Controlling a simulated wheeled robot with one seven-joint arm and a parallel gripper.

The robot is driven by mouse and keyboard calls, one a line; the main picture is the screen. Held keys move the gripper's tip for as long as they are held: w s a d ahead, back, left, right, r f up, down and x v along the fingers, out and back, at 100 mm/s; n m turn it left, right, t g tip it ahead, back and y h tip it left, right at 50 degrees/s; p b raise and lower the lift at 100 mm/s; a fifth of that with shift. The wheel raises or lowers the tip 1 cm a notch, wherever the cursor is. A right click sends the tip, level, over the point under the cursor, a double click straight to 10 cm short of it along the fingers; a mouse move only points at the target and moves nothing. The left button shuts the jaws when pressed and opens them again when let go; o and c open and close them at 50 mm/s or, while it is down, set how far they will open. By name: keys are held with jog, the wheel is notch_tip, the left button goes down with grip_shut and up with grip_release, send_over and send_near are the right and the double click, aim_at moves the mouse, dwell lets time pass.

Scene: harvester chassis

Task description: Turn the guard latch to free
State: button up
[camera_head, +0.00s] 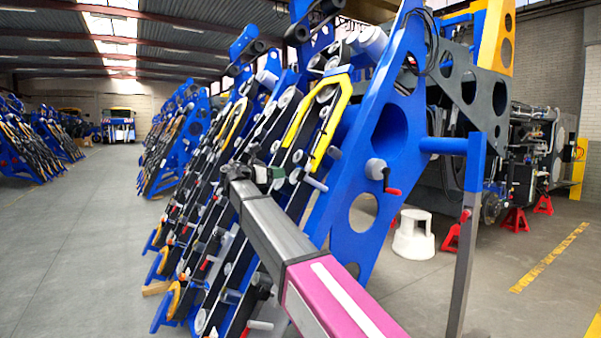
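A grey round knob with a red-tipped lever (380,173) sits on the sloping blue side plate (384,142); it looks like the guard latch, but I cannot be sure. Its red tip points to the right and slightly down. My magenta and dark grey arm reaches from the bottom edge up and left across the rollers. Its far end, with small dark parts where my gripper (262,176) seems to be, is left of the knob and apart from it. I cannot make out the fingers.
The blue harvester frame (362,250) with rollers and yellow guards (318,110) fills the middle. A blue bar (448,146) joins the plate to the post. A white step stool (413,236) and red stands (514,220) are behind.

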aim_at(304, 173)
jog(key=x, duration=1)
jog(key=shift+w+d+f, duration=0.1)
jog(key=shift+w+d, duration=0.1)
jog(key=shift+c, duration=0.3)
grip_shut()
